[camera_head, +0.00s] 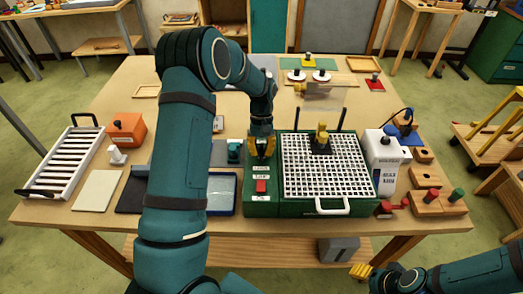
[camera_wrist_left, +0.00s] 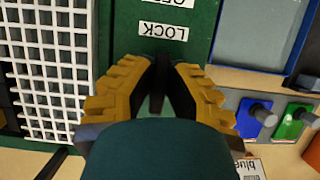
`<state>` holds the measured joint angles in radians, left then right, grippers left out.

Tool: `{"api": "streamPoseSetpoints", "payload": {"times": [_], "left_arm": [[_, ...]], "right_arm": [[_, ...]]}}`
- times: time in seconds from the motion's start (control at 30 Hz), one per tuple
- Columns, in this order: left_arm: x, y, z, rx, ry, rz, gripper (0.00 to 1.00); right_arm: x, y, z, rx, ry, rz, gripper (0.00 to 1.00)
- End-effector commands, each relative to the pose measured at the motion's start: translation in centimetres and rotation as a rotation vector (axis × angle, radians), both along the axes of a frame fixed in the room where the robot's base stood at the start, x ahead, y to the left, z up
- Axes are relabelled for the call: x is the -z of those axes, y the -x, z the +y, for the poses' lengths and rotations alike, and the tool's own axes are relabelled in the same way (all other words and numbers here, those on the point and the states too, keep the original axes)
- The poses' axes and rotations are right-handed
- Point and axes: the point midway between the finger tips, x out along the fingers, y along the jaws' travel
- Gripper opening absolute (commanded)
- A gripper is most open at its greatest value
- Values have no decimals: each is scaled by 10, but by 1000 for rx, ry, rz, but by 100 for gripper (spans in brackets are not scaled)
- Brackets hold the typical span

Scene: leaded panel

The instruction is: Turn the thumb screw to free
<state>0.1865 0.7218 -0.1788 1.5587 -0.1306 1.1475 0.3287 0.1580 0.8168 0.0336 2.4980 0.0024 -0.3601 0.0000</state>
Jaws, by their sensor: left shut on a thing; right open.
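The green machine (camera_head: 265,208) stands at the table's front middle, with a white grid bed (camera_head: 325,175) on top. My left gripper (camera_head: 262,150) is over the far end of its narrow left panel. In the left wrist view, its yellow-padded fingers (camera_wrist_left: 157,92) close on a small dark part, which I take to be the thumb screw (camera_wrist_left: 156,104); the fingers and wrist hide most of it. A LOCK label (camera_wrist_left: 163,31), upside down, lies just beyond the fingertips. Any free label is not readable. My right gripper (camera_head: 362,271) is open and empty, low at the front right, off the table.
A red switch (camera_head: 261,187) sits on the same panel. A blue-grey tray (camera_head: 221,192) is left of the machine; a white container (camera_head: 384,163) stands right of it. Wooden blocks with knobs (camera_head: 428,203) lie farther right. A white slatted rack (camera_head: 68,160) is at far left.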

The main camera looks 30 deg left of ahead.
Motion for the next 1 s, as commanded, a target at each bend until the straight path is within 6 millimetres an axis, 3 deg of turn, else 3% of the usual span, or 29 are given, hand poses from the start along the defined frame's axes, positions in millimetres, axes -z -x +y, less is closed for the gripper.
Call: {"api": "streamPoseSetpoints", "payload": {"times": [0.37,0.4,0.47,0.83,1.0], "left_arm": [[2,2,-1,6,2,6,0],[2,2,-1,6,2,6,22],[2,1,-1,6,2,5,43],[-3,-1,1,4,1,0,44],[-22,-9,5,4,-1,-4,44]], "right_arm": [[0,0,0,0,0,0,52],[0,0,0,0,0,0,52],[0,0,0,0,0,0,52],[0,0,0,0,0,0,52],[0,0,0,0,0,0,52]]}}
